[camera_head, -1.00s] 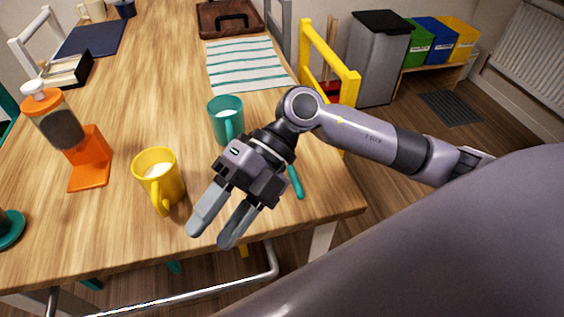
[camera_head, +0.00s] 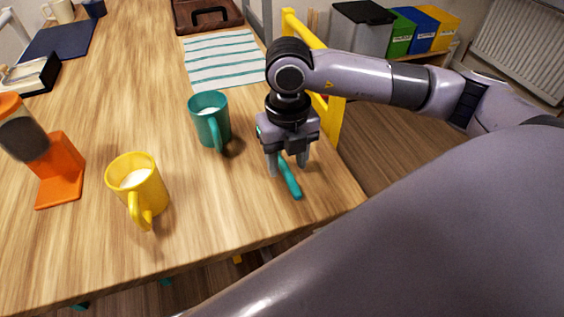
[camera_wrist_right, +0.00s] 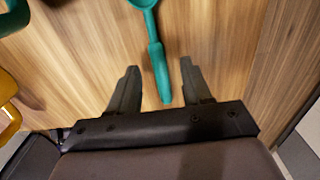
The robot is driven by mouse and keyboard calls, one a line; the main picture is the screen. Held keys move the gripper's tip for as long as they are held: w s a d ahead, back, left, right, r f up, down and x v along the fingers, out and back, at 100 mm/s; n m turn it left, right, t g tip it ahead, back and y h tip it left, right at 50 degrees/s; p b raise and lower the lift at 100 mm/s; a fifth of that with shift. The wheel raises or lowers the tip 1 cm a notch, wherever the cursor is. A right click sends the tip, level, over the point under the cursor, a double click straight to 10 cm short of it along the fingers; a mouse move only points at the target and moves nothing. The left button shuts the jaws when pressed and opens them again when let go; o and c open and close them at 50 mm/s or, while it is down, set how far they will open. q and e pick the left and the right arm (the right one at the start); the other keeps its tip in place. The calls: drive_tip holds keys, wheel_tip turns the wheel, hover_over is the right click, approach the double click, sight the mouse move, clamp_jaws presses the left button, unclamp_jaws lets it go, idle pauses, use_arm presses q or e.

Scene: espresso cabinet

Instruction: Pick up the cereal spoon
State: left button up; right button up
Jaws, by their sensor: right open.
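The teal cereal spoon (camera_head: 289,178) lies on the wooden table near its right edge. In the right wrist view the spoon (camera_wrist_right: 157,62) lies with its bowl at the top and its handle end between my fingers. My right gripper (camera_head: 287,172) points down over the spoon with its fingers open on either side of the handle. The right wrist view shows both fingertips of this gripper (camera_wrist_right: 160,70) apart from the handle. In the head view my gripper hides the bowl of the spoon. My left gripper is out of view.
A teal mug (camera_head: 210,121) stands just left of my right gripper. A yellow mug (camera_head: 140,188) and an orange dispenser (camera_head: 62,172) stand farther left. A striped cloth (camera_head: 224,60) lies behind. A yellow chair (camera_head: 331,122) stands against the right edge.

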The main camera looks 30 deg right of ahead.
drive_tip(key=shift+f, duration=0.65)
clamp_jaws()
drive_tip(key=shift+r, duration=0.1)
